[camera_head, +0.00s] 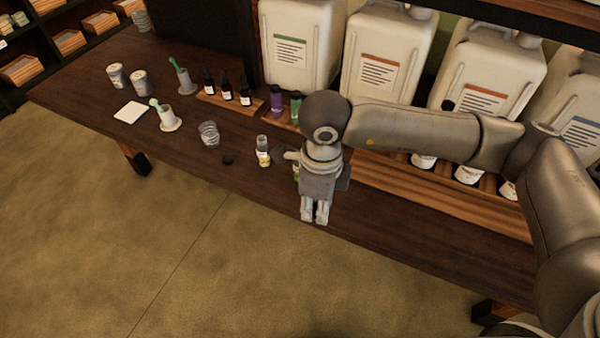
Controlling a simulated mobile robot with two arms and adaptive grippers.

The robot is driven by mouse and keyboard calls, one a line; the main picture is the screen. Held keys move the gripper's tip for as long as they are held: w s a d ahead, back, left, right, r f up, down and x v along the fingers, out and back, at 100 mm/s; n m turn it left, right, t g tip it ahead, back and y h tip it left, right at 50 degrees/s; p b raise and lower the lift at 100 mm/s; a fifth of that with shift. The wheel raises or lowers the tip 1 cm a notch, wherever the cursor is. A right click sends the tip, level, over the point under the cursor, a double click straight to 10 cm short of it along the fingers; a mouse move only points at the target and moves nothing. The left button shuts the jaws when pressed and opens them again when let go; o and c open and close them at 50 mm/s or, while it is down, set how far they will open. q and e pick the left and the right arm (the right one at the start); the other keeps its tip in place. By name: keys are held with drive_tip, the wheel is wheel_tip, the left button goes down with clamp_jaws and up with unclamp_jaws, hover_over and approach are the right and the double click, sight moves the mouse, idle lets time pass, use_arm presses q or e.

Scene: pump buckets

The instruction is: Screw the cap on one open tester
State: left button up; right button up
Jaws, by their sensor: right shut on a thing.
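A small clear tester bottle (263,157) with a yellow and white label stands upright on the table. A small dark round cap (228,159) lies on the wood to its left. My right gripper (314,216) points down at the table's front edge, right of the tester and nearer the front. Its fingers are close together on a small thing that they hide, so I cannot tell what it is. Part of another small bottle with a yellow-green label (295,171) shows behind the gripper, mostly covered. My left gripper is out of view.
A clear glass cup (208,133) stands left of the tester. Dark dropper bottles (227,87) stand on a wooden strip behind. Large white jugs (387,62) line the back. My right arm covers much of the right side. The front left tabletop is fairly clear.

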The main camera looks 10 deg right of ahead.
drive_tip(key=s+d+r+n, duration=0.1)
drive_tip(key=d+n, duration=0.4)
drive_tip(key=n, duration=0.6)
drive_tip(key=s+d+r+n, duration=0.2)
drive_tip(key=d+n, duration=0.3)
drive_tip(key=n, duration=0.6)
drive_tip(key=shift+r+n, duration=0.3)
drive_tip(key=shift+r, duration=0.05)
